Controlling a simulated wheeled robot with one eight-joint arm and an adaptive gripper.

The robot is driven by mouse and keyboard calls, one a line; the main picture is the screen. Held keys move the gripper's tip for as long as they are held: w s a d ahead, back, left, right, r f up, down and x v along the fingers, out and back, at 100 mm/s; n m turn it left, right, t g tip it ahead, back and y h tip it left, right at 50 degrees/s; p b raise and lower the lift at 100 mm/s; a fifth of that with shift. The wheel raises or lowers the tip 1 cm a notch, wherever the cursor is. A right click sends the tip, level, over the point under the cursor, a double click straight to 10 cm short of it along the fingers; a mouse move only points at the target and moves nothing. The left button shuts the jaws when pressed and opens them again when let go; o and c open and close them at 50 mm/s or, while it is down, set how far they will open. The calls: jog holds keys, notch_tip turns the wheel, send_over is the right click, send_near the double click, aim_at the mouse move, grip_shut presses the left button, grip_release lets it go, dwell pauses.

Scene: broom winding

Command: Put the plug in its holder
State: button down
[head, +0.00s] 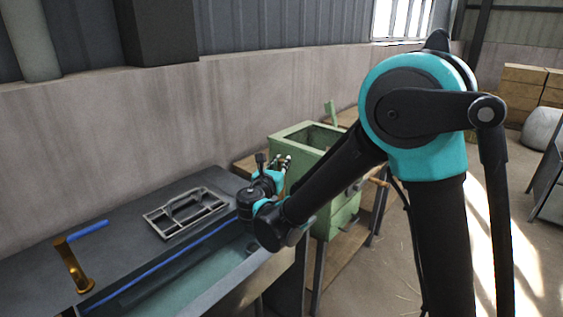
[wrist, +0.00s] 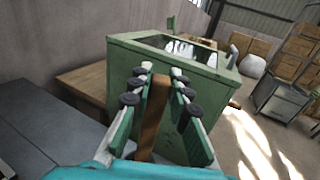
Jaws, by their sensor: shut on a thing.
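My gripper (wrist: 160,85) is shut on a long brown piece, which I take to be the plug (wrist: 152,125); it stands between the two rows of green fingers with dark round pads. In the head view my gripper (head: 283,163) is in the air beyond the right end of the grey bench, in front of the green box. The held piece is too small to make out there. I cannot tell for sure which thing is the plug's holder.
An open-topped green box (head: 297,132) stands close ahead of my gripper; it also shows in the wrist view (wrist: 170,60). A grey compartment tray (head: 152,221) and an orange-brown upright piece with a blue bar (head: 75,268) are on the grey bench (head: 115,240).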

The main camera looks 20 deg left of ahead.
jog(key=shift+f, duration=0.25)
jog(key=c, duration=1.7)
grip_release()
jog(key=s, duration=1.1)
